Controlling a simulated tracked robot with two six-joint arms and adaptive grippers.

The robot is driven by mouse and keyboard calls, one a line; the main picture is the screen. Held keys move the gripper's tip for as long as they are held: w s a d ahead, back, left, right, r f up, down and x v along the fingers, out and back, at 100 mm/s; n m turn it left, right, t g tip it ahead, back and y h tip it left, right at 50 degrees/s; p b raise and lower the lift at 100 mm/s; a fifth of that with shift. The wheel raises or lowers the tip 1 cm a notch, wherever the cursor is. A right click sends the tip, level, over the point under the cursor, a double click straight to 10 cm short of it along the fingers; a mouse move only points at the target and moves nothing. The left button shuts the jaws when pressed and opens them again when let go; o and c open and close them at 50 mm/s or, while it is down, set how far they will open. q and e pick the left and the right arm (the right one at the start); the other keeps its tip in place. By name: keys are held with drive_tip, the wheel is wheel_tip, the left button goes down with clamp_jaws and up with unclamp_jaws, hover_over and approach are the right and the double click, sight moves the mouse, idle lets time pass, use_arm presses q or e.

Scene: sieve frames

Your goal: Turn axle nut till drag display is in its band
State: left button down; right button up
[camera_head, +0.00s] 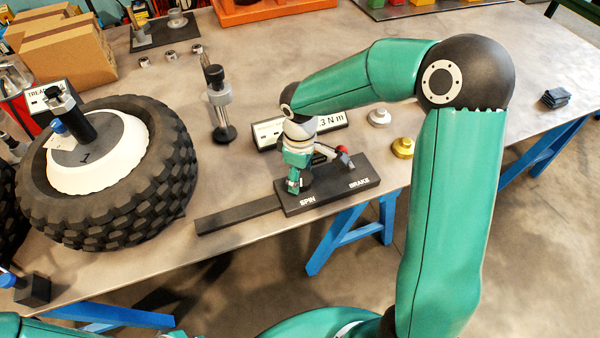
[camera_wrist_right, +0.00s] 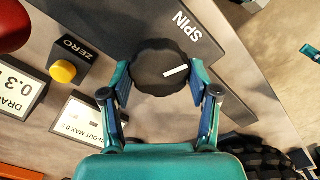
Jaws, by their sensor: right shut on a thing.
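My right gripper (camera_head: 297,183) points down at the SPIN end of a black base (camera_head: 352,183). In the right wrist view its two fingers (camera_wrist_right: 168,82) are shut on opposite sides of a round black knob (camera_wrist_right: 150,60) with a scalloped edge and a white mark. I cannot tell whether this knob is the axle nut. The drag display (camera_head: 330,121) stands behind the base, partly hidden by my arm; only "3 N m" shows. In the right wrist view the drag display (camera_wrist_right: 17,88) is cut off by the edge, with "0.3" readable. My left gripper is out of view.
A red-ended brake lever (camera_head: 344,151) is on the base. A yellow ZERO button (camera_wrist_right: 63,71) lies near the display. A knobbly tyre (camera_head: 110,222) on a white hub fills the left of the table. The right table side is mostly clear.

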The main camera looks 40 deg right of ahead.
drive_tip(key=shift+n, duration=1.9)
drive_tip(key=o, duration=1.2)
drive_tip(key=shift+c, duration=0.2)
drive_tip(key=shift+r, duration=0.1)
wheel_tip(320, 180, up, 12)
